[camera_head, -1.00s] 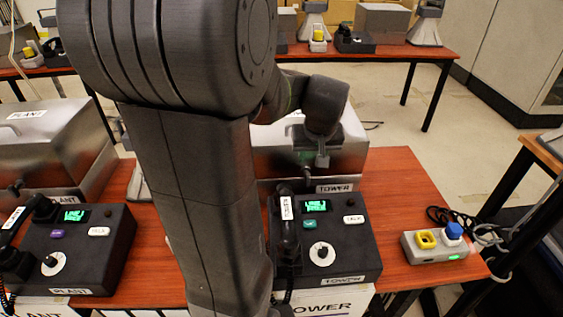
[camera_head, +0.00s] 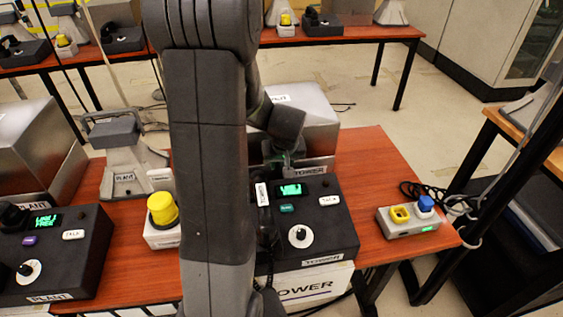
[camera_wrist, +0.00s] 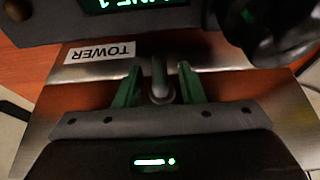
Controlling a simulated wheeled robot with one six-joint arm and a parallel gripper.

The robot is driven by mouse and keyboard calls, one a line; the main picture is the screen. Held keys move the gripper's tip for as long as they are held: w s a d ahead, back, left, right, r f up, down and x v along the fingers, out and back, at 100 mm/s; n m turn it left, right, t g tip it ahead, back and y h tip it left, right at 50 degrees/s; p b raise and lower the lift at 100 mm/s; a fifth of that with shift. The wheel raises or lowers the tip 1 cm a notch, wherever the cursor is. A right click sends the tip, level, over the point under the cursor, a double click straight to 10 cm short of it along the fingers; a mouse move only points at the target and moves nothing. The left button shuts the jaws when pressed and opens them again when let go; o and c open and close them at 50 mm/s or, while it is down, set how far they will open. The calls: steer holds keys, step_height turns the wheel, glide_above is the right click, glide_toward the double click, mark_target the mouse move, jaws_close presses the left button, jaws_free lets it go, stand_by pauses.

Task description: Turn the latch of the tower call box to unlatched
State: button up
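The tower call box is the steel box with a TOWER label (camera_head: 317,125), behind the black tower phone; its label side also shows in the wrist view (camera_wrist: 65,88). Its latch (camera_wrist: 160,80), a small rounded metal lever, stands out from the front face in the wrist view. My gripper (camera_wrist: 160,66) has its two green fingers on either side of the latch, with a gap visible on both sides. In the head view my gripper (camera_head: 283,160) is at the front of the box, and my arm hides the box's left part and the latch.
The black tower phone (camera_head: 340,238) sits just in front of the box, close to my gripper. A grey box with yellow and blue buttons (camera_head: 408,228) is at right. A yellow-knobbed unit (camera_head: 155,238) and the plant phone (camera_head: 80,255) are left of my arm.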

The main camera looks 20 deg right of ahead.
steer(key=shift+f, duration=0.1)
steer(key=shift+c, duration=0.5)
jaws_close()
steer(key=shift+w+d+f+b, duration=0.1)
steer(key=shift+b, duration=0.35)
steer(key=shift+d+f+t+y+b, duration=0.15)
steer(key=shift+t+y+b, duration=0.25)
steer(key=shift+y+b, duration=0.65)
steer(key=shift+d+m+t+y+b, duration=0.1)
steer(key=shift+m+t+y+b, duration=0.35)
steer(key=shift+y+b, duration=0.75)
steer(key=shift+d+m+t+y+b, duration=0.1)
steer(key=shift+m+t+y+b, duration=0.4)
steer(key=shift+y, duration=1.15)
steer(key=shift+d+m+t+y+b, duration=0.1)
steer(key=shift+m+t+y+b, duration=0.25)
steer(key=shift+y+b, duration=0.95)
